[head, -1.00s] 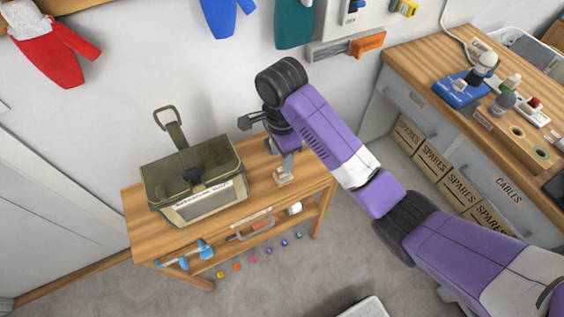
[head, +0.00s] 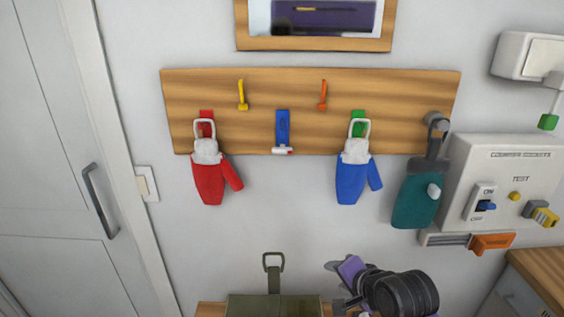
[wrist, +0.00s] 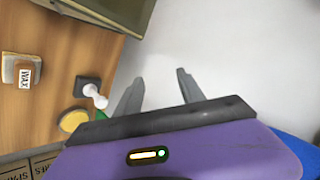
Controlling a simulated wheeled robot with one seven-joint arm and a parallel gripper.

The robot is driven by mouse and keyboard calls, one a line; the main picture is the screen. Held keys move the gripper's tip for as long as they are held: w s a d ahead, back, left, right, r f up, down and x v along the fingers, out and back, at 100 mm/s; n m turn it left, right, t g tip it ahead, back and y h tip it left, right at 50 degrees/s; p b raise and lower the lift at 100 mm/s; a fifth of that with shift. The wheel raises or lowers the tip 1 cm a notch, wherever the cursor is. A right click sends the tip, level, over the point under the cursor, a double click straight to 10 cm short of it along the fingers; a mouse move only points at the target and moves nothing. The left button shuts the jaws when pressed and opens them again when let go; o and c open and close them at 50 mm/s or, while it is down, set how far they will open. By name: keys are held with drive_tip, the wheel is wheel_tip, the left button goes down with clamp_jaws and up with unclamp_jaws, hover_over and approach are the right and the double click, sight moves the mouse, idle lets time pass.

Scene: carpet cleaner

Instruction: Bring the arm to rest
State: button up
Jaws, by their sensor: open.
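My gripper (wrist: 158,88) shows in the wrist view with its two grey fingers apart and nothing between them. Pale wall or floor lies beyond the fingertips. In the head view my arm's dark wrist joint (head: 402,294) shows at the bottom, right of the olive green box (head: 272,304). Most of the arm is below that picture's edge. The gripper end points left, toward the box; I cannot tell the gap between them.
In the wrist view a wooden top (wrist: 50,100) carries a block marked WAX (wrist: 22,72), a white-knobbed dark piece (wrist: 92,92) and a yellow disc (wrist: 74,120). A wooden hook board (head: 310,130) with hanging mitts and a switch panel (head: 510,180) are on the wall.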

drive_tip(key=s+d+n+t+h+b, duration=0.1)
drive_tip(key=s+n, duration=0.4)
drive_tip(key=s, duration=1.8)
drive_tip(key=s+d+r+n+t+h+b, duration=0.1)
drive_tip(key=s+d+n+t, duration=0.3)
drive_tip(key=s, duration=1.9)
drive_tip(key=shift+s+d+n+t+h+b, duration=0.2)
drive_tip(key=shift+d+n+t+h+b, duration=0.1)
drive_tip(key=shift+d+n+h, duration=0.15)
